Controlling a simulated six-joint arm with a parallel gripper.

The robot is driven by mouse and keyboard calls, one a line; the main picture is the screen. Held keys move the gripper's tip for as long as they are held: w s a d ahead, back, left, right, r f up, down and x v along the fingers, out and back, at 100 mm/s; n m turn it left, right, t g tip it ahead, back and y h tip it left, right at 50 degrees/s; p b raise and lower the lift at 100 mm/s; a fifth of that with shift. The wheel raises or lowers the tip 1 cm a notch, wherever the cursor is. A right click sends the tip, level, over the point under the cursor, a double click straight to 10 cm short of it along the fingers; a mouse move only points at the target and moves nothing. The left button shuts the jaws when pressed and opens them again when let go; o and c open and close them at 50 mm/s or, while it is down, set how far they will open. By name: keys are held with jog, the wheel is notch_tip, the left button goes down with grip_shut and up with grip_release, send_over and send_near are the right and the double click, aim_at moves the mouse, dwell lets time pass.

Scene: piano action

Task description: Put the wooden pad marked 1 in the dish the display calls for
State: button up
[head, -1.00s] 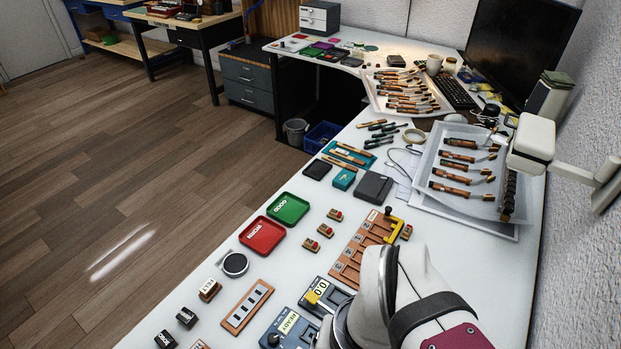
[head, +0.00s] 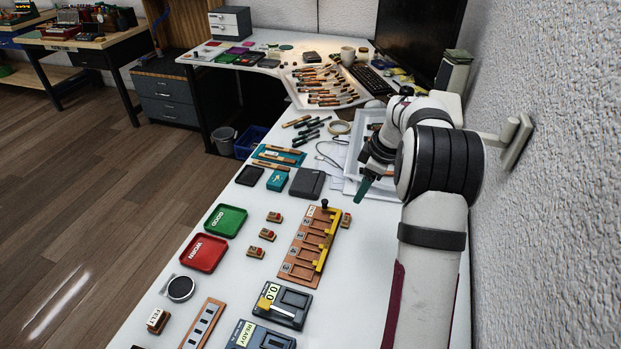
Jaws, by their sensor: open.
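Several small wooden pads with red tops lie on the white bench: a far one (head: 275,217), a middle one (head: 267,234), a near one (head: 256,252) and one right of the slotted wooden rack (head: 346,219). Their numbers are too small to read, so I cannot tell which is 1. The green dish (head: 225,221) reads GOOD and the red dish (head: 203,253) reads WORN. A dark device's display (head: 272,290) reads 0.0; a blue box (head: 243,334) reads READY. My gripper (head: 365,187) is open above the bench, right of the rack and apart from the pads.
The wooden rack (head: 287,268) with a yellow bar stands mid-bench. Behind it are a dark grey box (head: 307,183) and a teal box (head: 278,181). A white tray partly hides behind my arm. The wall is close on the right. Bench around the pads is clear.

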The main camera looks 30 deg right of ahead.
jog(key=x, duration=1.1)
jog(key=d+x, duration=0.1)
jog(key=x, duration=0.4)
jog(key=shift+w+f, duration=0.15)
jog(key=shift+f, duration=0.05)
grip_shut()
jog(key=shift+d+r, duration=0.15)
jog(key=shift+r, duration=2.15)
jog(key=s+d+r, duration=0.5)
jog(key=s+r, duration=0.2)
jog(key=s, duration=0.3)
send_over(347, 218)
jog(key=a, duration=0.7)
jog(key=w+a, duration=0.7)
jog(key=a, duration=0.4)
jog(key=shift+n, duration=0.3)
jog(key=w+a+f, duration=0.1)
jog(key=a+f, duration=0.1)
jog(key=a, duration=0.1)
jog(key=w+a+f, duration=0.2)
jog(key=a, duration=0.1)
jog(key=w+a+f, duration=0.2)
jog(key=a, duration=0.2)
jog(key=shift+w+f, duration=0.2)
jog(key=shift+f, duration=0.15)
jog(key=shift+a+f, duration=0.2)
jog(key=shift+f, duration=1.9)
